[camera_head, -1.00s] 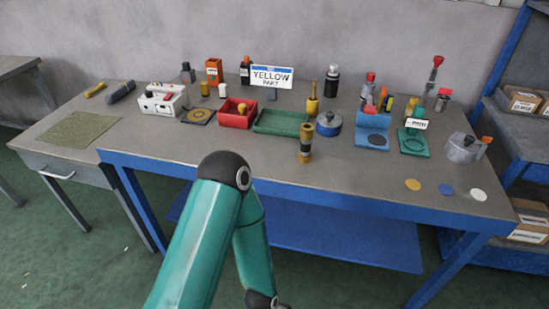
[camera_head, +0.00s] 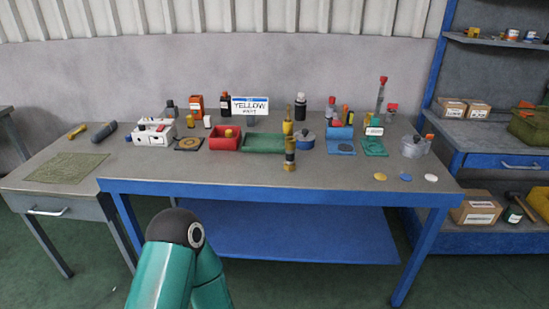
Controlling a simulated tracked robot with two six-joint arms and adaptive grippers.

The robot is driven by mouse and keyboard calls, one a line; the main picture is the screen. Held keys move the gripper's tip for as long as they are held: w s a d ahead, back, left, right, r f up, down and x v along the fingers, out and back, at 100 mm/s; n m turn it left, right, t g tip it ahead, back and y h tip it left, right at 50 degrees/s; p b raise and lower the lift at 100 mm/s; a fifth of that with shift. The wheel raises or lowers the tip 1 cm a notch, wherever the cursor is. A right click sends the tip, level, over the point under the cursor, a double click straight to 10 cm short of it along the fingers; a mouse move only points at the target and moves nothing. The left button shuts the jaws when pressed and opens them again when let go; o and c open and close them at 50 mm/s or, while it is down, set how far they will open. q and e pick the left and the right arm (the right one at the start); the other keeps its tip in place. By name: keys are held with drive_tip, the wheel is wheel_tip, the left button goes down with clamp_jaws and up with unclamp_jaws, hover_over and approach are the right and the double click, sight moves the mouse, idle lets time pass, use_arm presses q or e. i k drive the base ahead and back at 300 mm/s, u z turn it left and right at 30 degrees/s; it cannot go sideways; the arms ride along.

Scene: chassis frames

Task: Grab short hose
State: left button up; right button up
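I cannot pick out a short hose for certain among the small items on the workbench (camera_head: 225,175). A dark and brass upright cylinder (camera_head: 290,152) stands near the front middle of the bench. A yellow upright piece (camera_head: 287,127) stands just behind it. A teal arm of mine with a dark joint cap rises at the bottom, left of centre, in front of the bench. Neither gripper shows in the view.
A red bin (camera_head: 225,145), a green tray (camera_head: 263,151), a blue lidded pot (camera_head: 306,141) and a white box (camera_head: 152,139) stand along the bench. Blue shelving (camera_head: 432,120) with cartons is at right. The bench's front strip is mostly clear, with three discs at right.

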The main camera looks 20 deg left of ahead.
sight(289, 165)
drive_tip(key=u, duration=1.05)
drive_tip(key=i, duration=1)
drive_tip(key=u, duration=0.1)
